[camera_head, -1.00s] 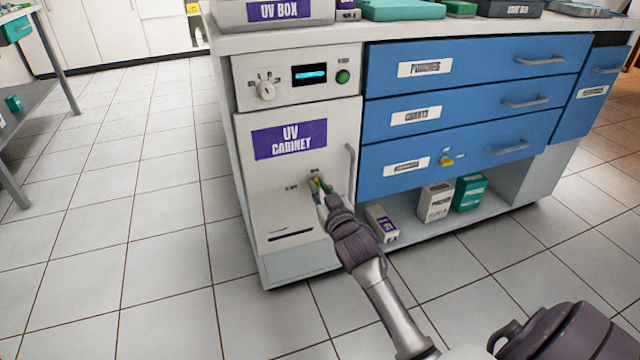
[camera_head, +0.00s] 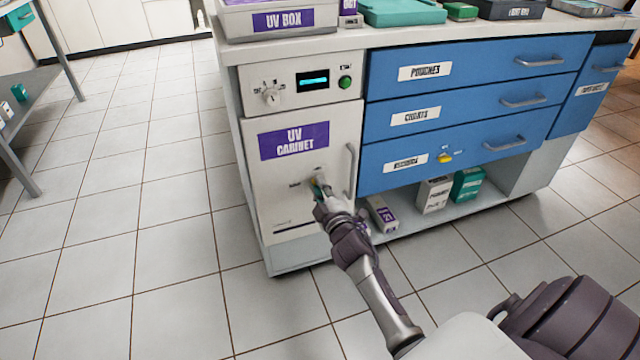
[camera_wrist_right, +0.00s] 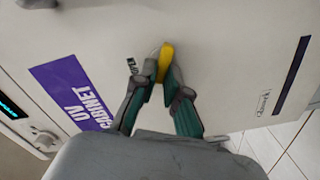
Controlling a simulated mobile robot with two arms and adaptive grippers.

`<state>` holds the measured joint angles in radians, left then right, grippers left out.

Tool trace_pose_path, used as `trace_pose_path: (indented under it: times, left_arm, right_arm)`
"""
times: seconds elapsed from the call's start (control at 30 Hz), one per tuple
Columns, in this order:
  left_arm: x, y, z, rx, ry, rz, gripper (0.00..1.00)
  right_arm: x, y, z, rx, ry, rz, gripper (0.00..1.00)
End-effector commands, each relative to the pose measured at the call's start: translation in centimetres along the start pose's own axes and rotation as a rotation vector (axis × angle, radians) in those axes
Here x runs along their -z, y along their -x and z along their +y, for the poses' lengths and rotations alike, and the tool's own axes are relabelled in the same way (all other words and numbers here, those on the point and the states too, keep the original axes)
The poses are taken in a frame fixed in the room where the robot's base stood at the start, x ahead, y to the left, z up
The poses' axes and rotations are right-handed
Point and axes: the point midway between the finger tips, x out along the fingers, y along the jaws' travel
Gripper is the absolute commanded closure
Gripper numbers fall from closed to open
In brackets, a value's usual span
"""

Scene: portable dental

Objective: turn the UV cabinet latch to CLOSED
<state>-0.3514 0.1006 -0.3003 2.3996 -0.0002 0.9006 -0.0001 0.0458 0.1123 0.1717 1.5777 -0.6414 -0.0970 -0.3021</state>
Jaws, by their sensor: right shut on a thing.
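The UV cabinet (camera_head: 260,195) has a pale door with a purple label, seen in the head view. Its yellow latch (camera_wrist_right: 166,60) shows between my fingertips in the wrist view. My right gripper (camera_head: 320,188) is shut on the latch; in the wrist view its green-padded fingers (camera_wrist_right: 160,75) meet around it. The fingers partly hide the latch in the head view, and I cannot tell its exact angle. The OPEN label (camera_wrist_right: 132,67) lies just beside the fingers in the wrist view. A small mark (camera_head: 294,184) sits left of the latch in the head view, too small to read. My left gripper is not in view.
A vertical door handle (camera_head: 350,170) stands right of the latch. A dial (camera_head: 271,97) and green button (camera_head: 345,82) are above the door. Blue drawers (camera_head: 450,115) are at the right, with boxes (camera_head: 434,194) on the shelf below. The tiled floor at left is clear.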

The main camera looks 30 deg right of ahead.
Motion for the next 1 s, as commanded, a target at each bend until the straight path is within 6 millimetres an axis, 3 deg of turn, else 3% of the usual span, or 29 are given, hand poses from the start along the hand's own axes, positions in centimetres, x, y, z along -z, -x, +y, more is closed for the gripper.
trace_pose_path:
  times: [0.5,1.0]
  left_arm:
    - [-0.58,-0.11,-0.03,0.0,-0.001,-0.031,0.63]
    - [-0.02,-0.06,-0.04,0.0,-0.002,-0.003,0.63]
  right_arm:
    - [-0.03,0.0,-0.51,0.001,0.412,0.002,1.0]
    - [-0.11,0.0,-0.61,0.001,0.543,0.001,1.0]
